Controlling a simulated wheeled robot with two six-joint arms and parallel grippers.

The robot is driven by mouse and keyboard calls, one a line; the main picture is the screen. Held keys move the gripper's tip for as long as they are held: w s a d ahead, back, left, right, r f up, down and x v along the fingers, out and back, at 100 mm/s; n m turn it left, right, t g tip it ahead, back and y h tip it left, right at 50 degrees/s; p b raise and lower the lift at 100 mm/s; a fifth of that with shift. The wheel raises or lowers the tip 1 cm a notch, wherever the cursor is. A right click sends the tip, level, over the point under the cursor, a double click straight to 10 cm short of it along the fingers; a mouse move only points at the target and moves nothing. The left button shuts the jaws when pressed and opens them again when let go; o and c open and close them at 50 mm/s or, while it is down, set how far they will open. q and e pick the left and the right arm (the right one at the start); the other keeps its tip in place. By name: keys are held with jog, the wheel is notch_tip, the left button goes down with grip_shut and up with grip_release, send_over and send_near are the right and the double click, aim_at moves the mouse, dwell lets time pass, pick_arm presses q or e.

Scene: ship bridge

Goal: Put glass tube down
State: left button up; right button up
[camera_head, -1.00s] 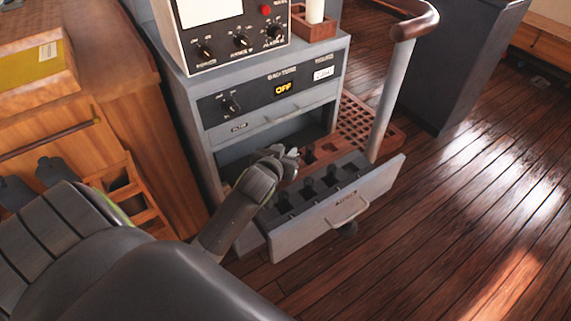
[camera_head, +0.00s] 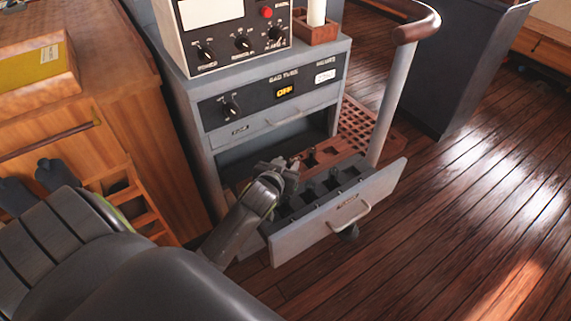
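My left gripper (camera_head: 284,166) is over the left rear part of an open drawer (camera_head: 372,195) at the bottom of the grey cabinet. The drawer holds a dark insert with several slots. The wrist hides the gripper's fingertips in part, so I cannot tell if they are open or shut. I cannot make out a glass tube in or below the gripper. A white, tube-like cylinder (camera_head: 316,12) stands upright in a small wooden holder (camera_head: 318,34) on the cabinet top. My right gripper is not in view.
The grey cabinet (camera_head: 207,139) carries a control box (camera_head: 196,28) with knobs and a red button. A lit OFF label shows on its front. A rail post (camera_head: 388,105) stands right of the cabinet, behind the drawer. Wooden floor (camera_head: 450,230) is clear at the right.

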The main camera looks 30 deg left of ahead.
pick_arm(q)
jog(key=shift+r, duration=0.2)
jog(key=shift+s, duration=0.35)
jog(key=p+v, duration=0.1)
jog(key=v, duration=1)
jog(key=shift+d, duration=0.15)
jog(key=shift+s, duration=0.15)
